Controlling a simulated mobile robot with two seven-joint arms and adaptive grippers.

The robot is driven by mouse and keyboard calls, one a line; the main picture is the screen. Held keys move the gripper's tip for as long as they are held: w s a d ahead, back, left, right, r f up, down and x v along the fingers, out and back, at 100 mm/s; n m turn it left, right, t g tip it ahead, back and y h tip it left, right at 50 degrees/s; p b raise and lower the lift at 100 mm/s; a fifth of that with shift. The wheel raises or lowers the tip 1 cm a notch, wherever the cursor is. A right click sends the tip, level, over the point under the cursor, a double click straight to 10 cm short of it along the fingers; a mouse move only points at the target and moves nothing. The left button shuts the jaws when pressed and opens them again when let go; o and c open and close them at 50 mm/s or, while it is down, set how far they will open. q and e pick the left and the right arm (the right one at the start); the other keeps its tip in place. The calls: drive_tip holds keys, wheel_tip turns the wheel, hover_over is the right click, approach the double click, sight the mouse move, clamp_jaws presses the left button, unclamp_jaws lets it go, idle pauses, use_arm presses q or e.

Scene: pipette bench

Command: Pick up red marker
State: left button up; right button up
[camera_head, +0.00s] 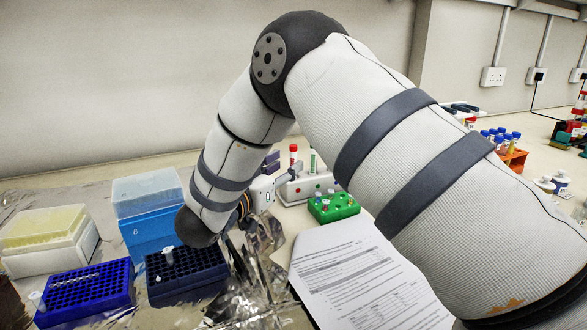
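A slim white item with a red cap (293,155), which looks like the red marker, stands upright in a white holder (300,188) at the back middle of the bench. A similar green one (312,160) stands beside it. My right arm comes in from the right and bends down at the elbow. My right gripper (263,193) shows only in small part beyond the dark wrist, left of the white holder and apart from the red-capped item. Its fingers cannot be made out. My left gripper is out of view.
Blue tube racks (88,292) and (188,280), a blue tip box (150,226) and a yellow-topped box (45,235) stand left. A green rack (334,208) stands behind printed paper (355,285). An orange rack (513,158) stands right. My arm hides part of the bench.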

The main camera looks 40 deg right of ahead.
sight(291, 160)
drive_tip(key=x, duration=0.5)
drive_tip(key=shift+a, duration=0.15)
clamp_jaws()
wheel_tip(291, 160, up, 10)
